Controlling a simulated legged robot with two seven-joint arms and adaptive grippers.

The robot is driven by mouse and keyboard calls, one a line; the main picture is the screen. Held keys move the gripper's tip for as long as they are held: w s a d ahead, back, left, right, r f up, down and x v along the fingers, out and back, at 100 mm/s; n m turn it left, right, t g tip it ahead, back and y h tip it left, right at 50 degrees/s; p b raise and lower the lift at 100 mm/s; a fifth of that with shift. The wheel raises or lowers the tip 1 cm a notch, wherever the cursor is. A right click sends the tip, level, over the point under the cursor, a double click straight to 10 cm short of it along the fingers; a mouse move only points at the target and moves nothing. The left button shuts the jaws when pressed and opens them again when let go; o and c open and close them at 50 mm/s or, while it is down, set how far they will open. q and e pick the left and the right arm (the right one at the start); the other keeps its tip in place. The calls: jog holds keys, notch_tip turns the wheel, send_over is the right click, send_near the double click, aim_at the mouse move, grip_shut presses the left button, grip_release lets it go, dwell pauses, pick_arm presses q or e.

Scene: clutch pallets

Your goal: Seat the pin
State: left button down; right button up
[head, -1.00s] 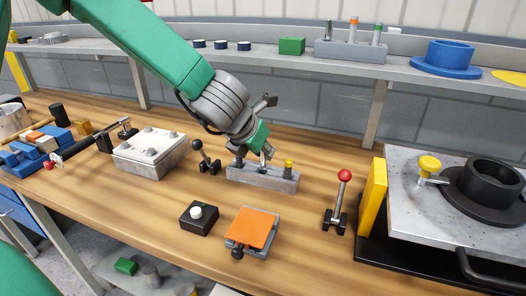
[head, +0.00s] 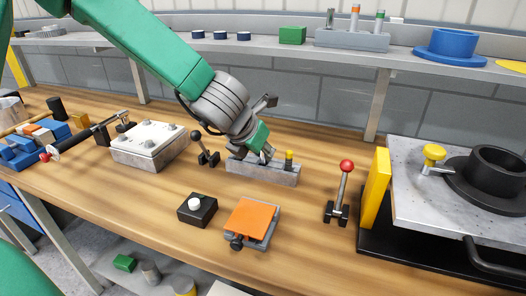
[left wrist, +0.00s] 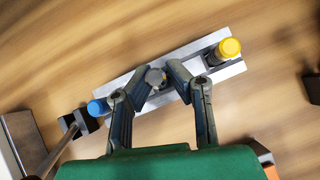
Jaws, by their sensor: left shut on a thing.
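A grey block (head: 268,174) with pins stands on the wooden bench. It also shows in the left wrist view (left wrist: 131,84). A yellow-topped pin (left wrist: 229,48) stands at its right end and a blue-topped pin (left wrist: 97,107) at its left end. My left gripper (head: 257,155) is low over the middle of the block. In the left wrist view its fingers (left wrist: 157,84) are shut on a grey pin (left wrist: 155,76) between the two coloured pins. The pin's lower end is hidden, so I cannot tell how deep it sits. My right gripper is not in view.
A black-knobbed lever (head: 205,150) stands close left of the block, and a red-knobbed lever (head: 340,195) to the right. An orange-topped fixture (head: 250,220) and a black button box (head: 197,209) are in front. A white-topped box (head: 149,147) stands further left.

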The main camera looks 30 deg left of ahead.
pick_arm(q)
jog(key=shift+f, duration=0.35)
dwell(0.3)
jog(key=c, duration=1.4)
grip_release()
jog(key=shift+c, duration=0.2)
jog(key=o, duration=0.4)
jog(key=shift+r, duration=0.1)
notch_tip(320, 180, up, 7)
jog(key=p, duration=0.6)
